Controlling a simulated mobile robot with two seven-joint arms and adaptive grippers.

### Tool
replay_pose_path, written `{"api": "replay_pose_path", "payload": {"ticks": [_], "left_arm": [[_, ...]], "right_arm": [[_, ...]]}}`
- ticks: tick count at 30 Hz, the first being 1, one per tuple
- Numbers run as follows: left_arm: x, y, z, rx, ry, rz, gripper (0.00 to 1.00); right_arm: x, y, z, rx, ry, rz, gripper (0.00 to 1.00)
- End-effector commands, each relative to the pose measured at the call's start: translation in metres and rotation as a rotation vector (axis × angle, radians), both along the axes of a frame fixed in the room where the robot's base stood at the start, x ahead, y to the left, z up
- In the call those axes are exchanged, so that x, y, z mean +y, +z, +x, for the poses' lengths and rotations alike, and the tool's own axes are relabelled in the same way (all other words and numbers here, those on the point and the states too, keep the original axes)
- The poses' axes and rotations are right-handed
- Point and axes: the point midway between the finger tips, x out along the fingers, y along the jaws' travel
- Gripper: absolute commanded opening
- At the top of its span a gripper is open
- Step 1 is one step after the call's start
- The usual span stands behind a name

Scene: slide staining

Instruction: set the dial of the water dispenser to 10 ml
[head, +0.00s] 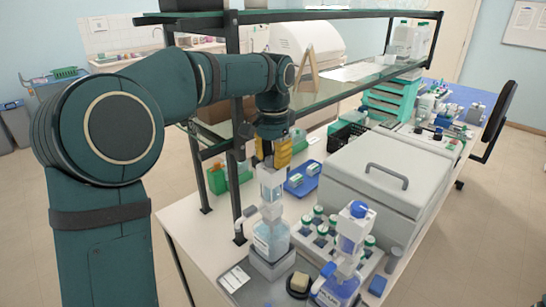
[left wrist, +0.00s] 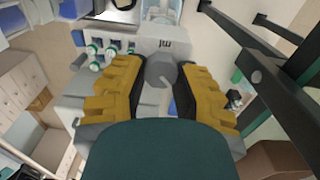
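The water dispenser (head: 271,238) is a clear bottle with a pale top section and a side spout, upright on a grey stand at the bench front. My left gripper (head: 272,160) points down over its top, with yellow fingers. In the left wrist view, my left gripper (left wrist: 162,72) has its fingers apart on either side of a grey faceted dial (left wrist: 160,70), with a small gap seeming to show on each side. The dial's scale and setting cannot be read. In the head view the gripper hides the dial. My right gripper is in neither view.
A second dispenser with a blue top (head: 352,232) stands to the right. A rack of green-capped bottles (head: 312,238) is behind, beside a large grey lidded box (head: 385,180). A dark shelf post (head: 236,170) stands close left of the gripper, with a shelf above.

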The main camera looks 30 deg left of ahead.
Motion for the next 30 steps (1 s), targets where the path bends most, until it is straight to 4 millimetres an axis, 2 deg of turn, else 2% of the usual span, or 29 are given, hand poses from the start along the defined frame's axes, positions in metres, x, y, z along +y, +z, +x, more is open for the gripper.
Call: {"api": "replay_pose_path", "payload": {"ticks": [14, 30], "left_arm": [[0.000, 0.000, 0.000, 0.003, 0.071, 0.000, 0.00], [0.002, 0.001, 0.000, 0.002, 0.497, 0.000, 0.00]], "right_arm": [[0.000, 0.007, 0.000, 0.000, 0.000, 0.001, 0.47], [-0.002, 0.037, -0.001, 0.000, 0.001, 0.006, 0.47]]}}
